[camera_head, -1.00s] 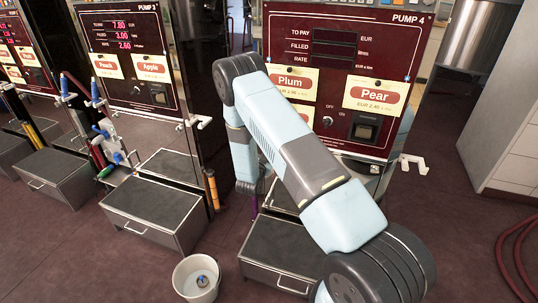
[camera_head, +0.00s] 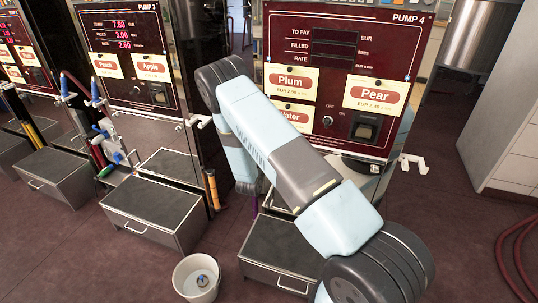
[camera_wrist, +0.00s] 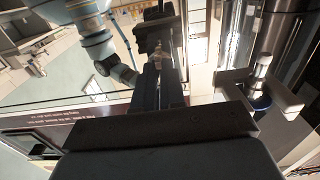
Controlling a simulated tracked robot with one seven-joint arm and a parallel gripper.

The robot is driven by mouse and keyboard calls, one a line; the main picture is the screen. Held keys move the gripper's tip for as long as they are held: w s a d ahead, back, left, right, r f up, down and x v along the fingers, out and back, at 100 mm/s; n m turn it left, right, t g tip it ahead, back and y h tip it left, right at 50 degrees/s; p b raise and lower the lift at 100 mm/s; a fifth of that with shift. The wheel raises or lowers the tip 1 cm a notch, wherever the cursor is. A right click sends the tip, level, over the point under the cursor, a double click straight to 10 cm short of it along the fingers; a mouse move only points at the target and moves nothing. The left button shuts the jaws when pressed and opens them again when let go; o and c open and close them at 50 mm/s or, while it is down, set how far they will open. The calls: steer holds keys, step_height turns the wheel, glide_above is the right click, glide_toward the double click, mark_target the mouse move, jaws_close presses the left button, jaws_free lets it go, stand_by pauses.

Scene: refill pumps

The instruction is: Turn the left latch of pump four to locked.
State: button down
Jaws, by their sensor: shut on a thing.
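Pump four (camera_head: 345,20) stands at the right in the head view, with a dark red panel and dark displays. My arm crosses in front of its left side and hides the left latch and my gripper there. In the wrist view my gripper (camera_wrist: 160,75) has its dark fingers close together, shut on a small part between them. This part is taken to be the left latch, but its shape and its angle cannot be made out.
A grey step box (camera_head: 285,247) stands below pump four, with a white bucket (camera_head: 197,278) to its left. A white hook (camera_head: 413,163) sticks out at the pump's right side. Pump three (camera_head: 130,60) stands to the left. Some floor at the right is clear, beside a red hose (camera_head: 515,255).

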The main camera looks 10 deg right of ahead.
steer(key=shift+s+d+f, duration=0.15)
steer(key=shift+d, duration=0.05)
steer(key=c, duration=1.3)
jaws_free()
steer(key=shift+a, duration=0.1)
steer(key=shift+o, duration=0.4)
steer(key=v, duration=1.3)
steer(key=shift+s+a, duration=0.2)
steer(key=shift+a, duration=0.1)
